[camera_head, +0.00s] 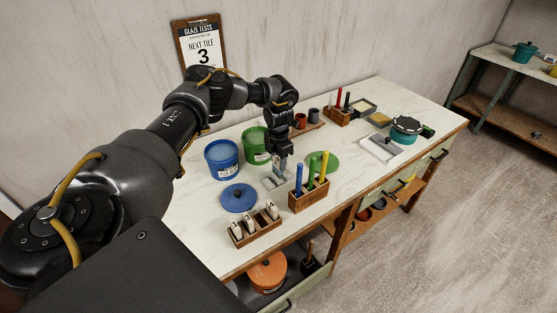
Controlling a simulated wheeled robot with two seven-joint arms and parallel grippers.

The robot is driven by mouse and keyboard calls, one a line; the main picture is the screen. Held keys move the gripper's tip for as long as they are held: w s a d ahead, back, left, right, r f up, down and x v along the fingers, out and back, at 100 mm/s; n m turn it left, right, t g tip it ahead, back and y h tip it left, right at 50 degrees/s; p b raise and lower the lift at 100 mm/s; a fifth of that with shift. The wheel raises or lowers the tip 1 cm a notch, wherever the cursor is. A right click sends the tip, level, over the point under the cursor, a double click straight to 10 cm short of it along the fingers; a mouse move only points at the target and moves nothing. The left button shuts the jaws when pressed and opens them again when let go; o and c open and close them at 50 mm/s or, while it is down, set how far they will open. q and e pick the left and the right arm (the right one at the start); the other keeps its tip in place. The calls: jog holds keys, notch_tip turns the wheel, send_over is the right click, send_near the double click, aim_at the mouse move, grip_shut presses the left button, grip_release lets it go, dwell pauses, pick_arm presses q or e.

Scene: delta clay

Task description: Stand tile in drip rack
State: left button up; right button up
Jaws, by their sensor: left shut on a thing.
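My left gripper (281,163) points down over the bench, shut on a small tile (278,172) that looks blue and pale. The tile is small in view and partly covered by the fingers. Its lower end is at a small light-grey rack or tray (268,184), which I take for the drip rack. I cannot tell whether the tile touches it. A wooden holder (262,232) in front has several white numbered tiles (249,217) standing in it. A clipboard (203,43) on the wall reads "Glaze tests, next tile 3". My right gripper is out of view.
An open blue glaze tub (222,159) and a green tub (256,145) stand behind and left of the gripper. A blue lid (239,198) lies in front. A wooden block with coloured upright handles (308,197) stands close right. Bare bench (350,190) lies farther right.

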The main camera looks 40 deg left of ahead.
pick_arm(q)
jog(key=shift+f+b, duration=0.7)
jog(key=shift+f, duration=0.4)
dwell(0.5)
jog(key=o, duration=1.1)
jog(key=shift+r+p, duration=2.8)
jog(key=shift+r, duration=0.8)
jog(key=shift+f, duration=0.1)
